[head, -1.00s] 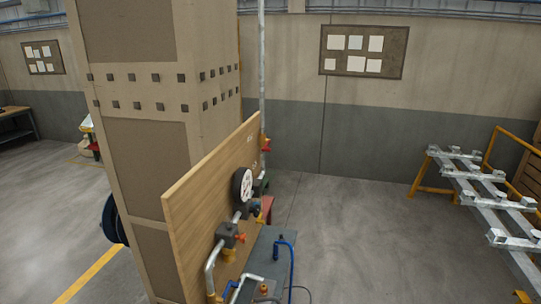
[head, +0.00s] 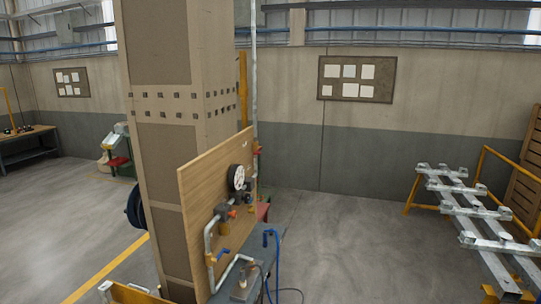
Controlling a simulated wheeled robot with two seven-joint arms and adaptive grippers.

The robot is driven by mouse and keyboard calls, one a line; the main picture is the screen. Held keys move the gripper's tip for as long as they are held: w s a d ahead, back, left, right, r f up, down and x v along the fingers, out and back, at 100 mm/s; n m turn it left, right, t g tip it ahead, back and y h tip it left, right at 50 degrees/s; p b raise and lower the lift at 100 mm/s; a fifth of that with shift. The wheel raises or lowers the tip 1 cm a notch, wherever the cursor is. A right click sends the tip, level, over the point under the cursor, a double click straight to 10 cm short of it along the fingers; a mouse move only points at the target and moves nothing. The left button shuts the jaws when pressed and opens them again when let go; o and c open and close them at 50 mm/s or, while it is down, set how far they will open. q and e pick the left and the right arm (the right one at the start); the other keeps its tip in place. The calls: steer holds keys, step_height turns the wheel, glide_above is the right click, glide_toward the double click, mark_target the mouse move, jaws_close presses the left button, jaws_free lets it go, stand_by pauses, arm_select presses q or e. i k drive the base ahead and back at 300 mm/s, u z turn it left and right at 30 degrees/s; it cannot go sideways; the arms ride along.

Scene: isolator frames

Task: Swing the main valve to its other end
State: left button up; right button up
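A wooden board (head: 200,195) stands against the column and carries metal pipework, seen at a steep angle. A round gauge with a white face and black rim (head: 236,178) sits on it. Below the gauge is a dark fitting with a red-orange handle (head: 232,213). A blue handle (head: 224,254) sits lower on the pipe, and a red handle (head: 257,150) shows at the board's far upper edge. I cannot tell which of these is the main valve, nor how its handle is set. Neither of my grippers is in view.
A grey bench (head: 254,268) with a blue hose (head: 277,270) stands before the board. A tall column (head: 165,150) rises behind it. A rack of metal bars (head: 470,215) stands at right. The floor (head: 345,235) between bench and rack is clear.

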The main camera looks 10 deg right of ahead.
mark_target(259, 148)
steer(key=z, duration=0.7)
steer(key=i, duration=1.4)
steer(key=u, duration=0.7)
steer(key=i, duration=0.65)
steer(key=u, duration=0.6)
